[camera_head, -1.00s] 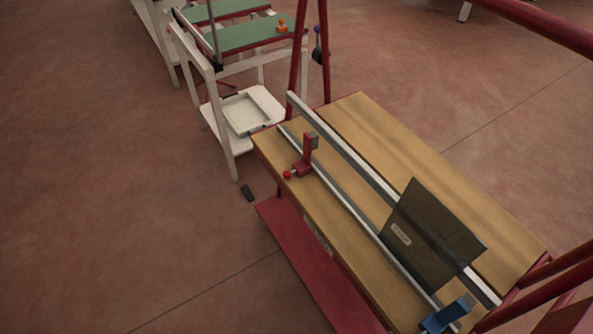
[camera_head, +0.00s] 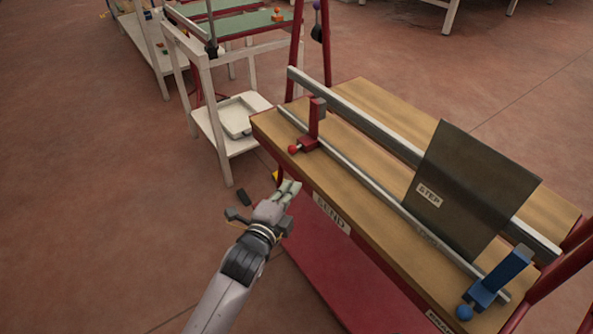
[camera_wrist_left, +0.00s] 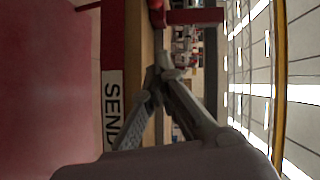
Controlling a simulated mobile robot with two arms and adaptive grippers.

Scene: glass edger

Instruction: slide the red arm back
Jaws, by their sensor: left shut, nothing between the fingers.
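The red arm (camera_head: 314,122) is an upright red bracket with a small red ball knob (camera_head: 293,149). It sits at the left end of the thin metal rail (camera_head: 365,183) on the wooden table. My left gripper (camera_head: 292,186) is shut and empty, beside the table's front edge and nearer the camera than the knob. In the left wrist view the shut fingertips (camera_wrist_left: 160,72) point toward a red part (camera_wrist_left: 157,12) at the top, apart from it. That part looks like the knob and arm. My right gripper does not show.
A dark glass sheet (camera_head: 475,190) with a STEP label stands on the table at the right. A blue arm with a blue knob (camera_head: 465,312) is at the rail's right end. A white cart with a tray (camera_head: 222,126) stands behind left. Floor at left is mostly clear.

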